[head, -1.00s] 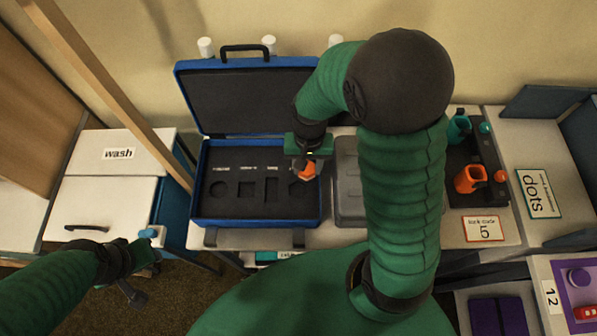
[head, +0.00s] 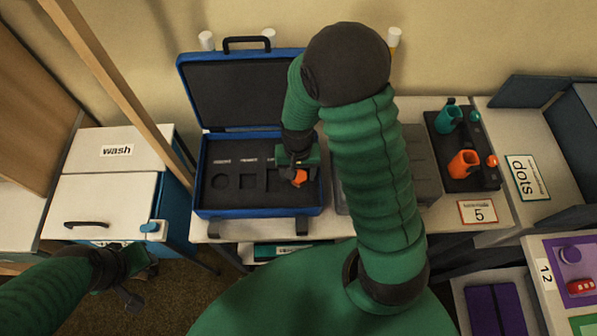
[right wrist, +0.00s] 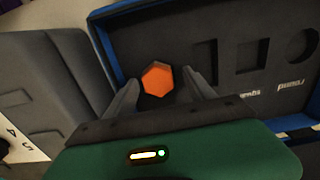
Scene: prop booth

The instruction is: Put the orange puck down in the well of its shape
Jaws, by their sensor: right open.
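The orange puck (head: 300,178) is six-sided and sits at the right end of the row of wells in the blue case (head: 262,213). It also shows in the right wrist view (right wrist: 157,80), between the two fingers with gaps on both sides. My right gripper (right wrist: 160,88) is open around it. The round, square and oblong wells show empty in the black foam (right wrist: 235,80). The puck and gripper hide the well at that end, so I cannot tell how deep the puck sits. My left gripper (head: 138,278) is low at the left, away from the case.
A grey case (head: 418,165) stands close to the right of the blue case. Beyond it is a black stand (head: 468,180) with teal and orange cups. The case's open lid (head: 240,90) stands behind. A white wash cabinet (head: 105,205) is at the left.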

